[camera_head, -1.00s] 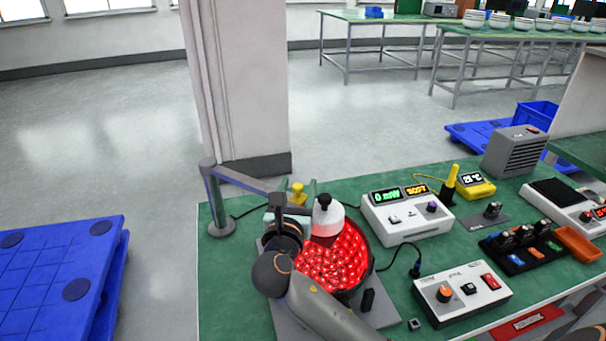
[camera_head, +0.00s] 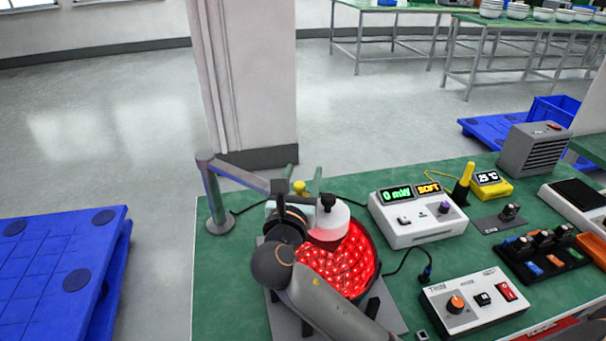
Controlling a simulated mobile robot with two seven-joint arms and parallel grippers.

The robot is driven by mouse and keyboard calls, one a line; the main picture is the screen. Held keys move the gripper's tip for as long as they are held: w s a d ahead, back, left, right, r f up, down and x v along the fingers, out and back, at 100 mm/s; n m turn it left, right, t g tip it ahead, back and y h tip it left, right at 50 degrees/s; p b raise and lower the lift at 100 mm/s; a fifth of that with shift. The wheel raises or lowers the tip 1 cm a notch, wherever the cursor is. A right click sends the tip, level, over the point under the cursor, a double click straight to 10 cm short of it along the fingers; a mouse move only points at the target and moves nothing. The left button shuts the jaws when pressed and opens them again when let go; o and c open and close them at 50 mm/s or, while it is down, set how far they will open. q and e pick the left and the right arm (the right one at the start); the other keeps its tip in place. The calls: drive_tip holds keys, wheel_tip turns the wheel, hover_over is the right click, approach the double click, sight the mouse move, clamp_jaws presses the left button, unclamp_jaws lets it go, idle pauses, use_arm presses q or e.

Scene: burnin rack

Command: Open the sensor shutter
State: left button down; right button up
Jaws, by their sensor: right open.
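My right arm reaches over the bench from the bottom. My right gripper (camera_head: 305,177) is at the far side of the red-lit bowl fixture (camera_head: 345,265), mostly hidden behind my own wrist. Two thin greenish pieces that look like its fingertips stand apart, on either side of a small yellow knob (camera_head: 299,187). I cannot tell whether they touch it. A white cap with a black knob (camera_head: 328,220) sits over the bowl's rear edge, beside my wrist. I cannot tell for sure which part is the sensor shutter. My left gripper is not in view.
A meter reading 0 mW and SOFT (camera_head: 420,230), a control box (camera_head: 475,305), a black tray (camera_head: 540,262) and a grey vented box (camera_head: 530,150) stand to the right. Blue pallets (camera_head: 55,265) lie at left.

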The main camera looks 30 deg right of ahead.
clamp_jaws()
idle(0.3)
idle(1.1)
